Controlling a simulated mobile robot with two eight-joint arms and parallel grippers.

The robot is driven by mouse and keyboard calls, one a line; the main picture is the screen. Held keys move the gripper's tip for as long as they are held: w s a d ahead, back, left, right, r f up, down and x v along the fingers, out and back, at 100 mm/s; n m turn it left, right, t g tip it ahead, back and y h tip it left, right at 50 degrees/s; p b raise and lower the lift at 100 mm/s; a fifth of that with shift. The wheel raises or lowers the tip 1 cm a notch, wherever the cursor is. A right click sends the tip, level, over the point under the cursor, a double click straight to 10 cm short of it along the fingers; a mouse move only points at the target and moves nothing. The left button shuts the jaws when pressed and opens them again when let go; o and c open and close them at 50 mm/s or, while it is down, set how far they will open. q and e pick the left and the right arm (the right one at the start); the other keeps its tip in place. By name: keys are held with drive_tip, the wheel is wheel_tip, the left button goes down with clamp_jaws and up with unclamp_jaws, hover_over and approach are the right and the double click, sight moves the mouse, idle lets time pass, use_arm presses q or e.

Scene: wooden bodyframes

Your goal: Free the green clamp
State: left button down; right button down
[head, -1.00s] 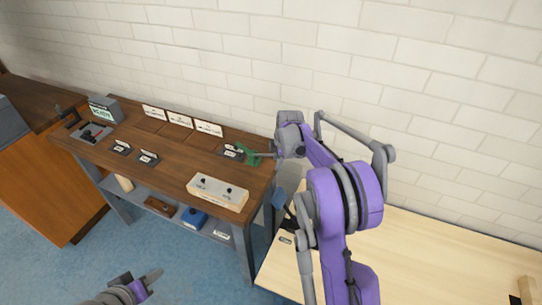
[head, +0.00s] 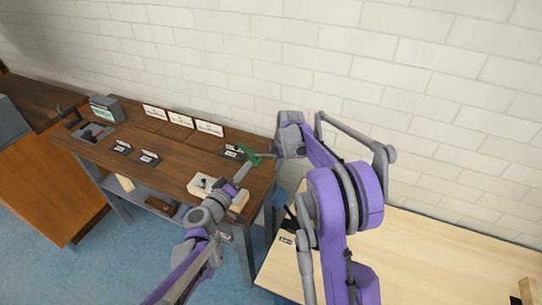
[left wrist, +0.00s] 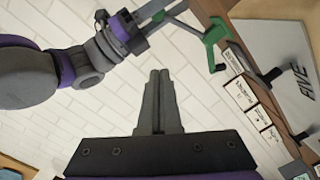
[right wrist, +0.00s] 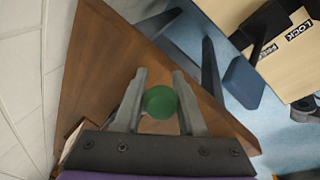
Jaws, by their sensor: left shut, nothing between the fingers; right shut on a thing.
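The green clamp (head: 251,156) is at the right end of the dark workbench, beside a small dark labelled plate (head: 233,152). My right gripper (head: 270,155) is shut on it from the right. In the right wrist view a round green end of the clamp (right wrist: 159,101) sits between the fingers; the rest is hidden. The left wrist view shows the clamp's green frame (left wrist: 214,36) at upper right. My left gripper (head: 243,172) is shut and empty, just below and left of the clamp in the head view. Its closed fingers (left wrist: 159,75) show in the left wrist view.
A pale block (head: 206,185) lies under my left wrist, partly hidden. White cards (head: 181,120) stand along the bench's back. A grey box (head: 107,109) is at its far left. A pale wooden table (head: 420,250) is at right; the white wall is behind.

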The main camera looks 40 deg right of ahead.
drive_tip(key=shift+w+a, duration=0.25)
use_arm(q)
drive_tip(key=shift+w+d+f, duration=0.3)
drive_tip(key=shift+d+f, duration=0.2)
drive_tip(key=shift+d, duration=1.45)
drive_tip(key=shift+w+d+f, duration=0.35)
drive_tip(key=shift+d+f, duration=0.2)
drive_tip(key=shift+d, duration=1.45)
drive_tip(key=shift+w+d+f, duration=0.3)
drive_tip(key=shift+d+f, duration=0.2)
drive_tip(key=shift+d, duration=1.45)
